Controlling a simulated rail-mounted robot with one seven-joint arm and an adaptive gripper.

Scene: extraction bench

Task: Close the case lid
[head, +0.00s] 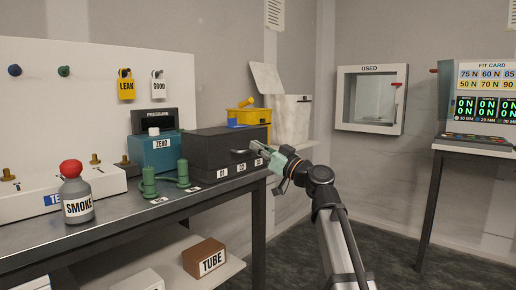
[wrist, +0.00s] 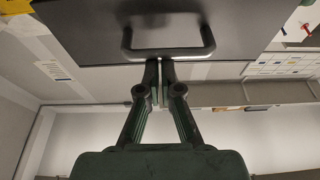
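The black case (head: 215,150) stands on the bench in the head view, with a dark handle (head: 240,151) on the face toward my gripper. I cannot tell from here whether its lid is fully down. In the wrist view a dark panel of the case (wrist: 85,28) fills the top, and the U-shaped handle (wrist: 167,51) hangs in front of it. My gripper (head: 262,147) is at the handle end of the case. Its fingers (wrist: 160,64) are together with nothing visible between them, tips close to the handle's bar. I cannot tell if they touch it.
Green cylinders (head: 149,182) stand before the teal ZERO box (head: 160,152). A SMOKE bottle (head: 76,192) stands at the left. A yellow item (head: 249,115) and a white bin (head: 290,122) are behind the case. A TUBE box (head: 204,259) sits on the lower shelf.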

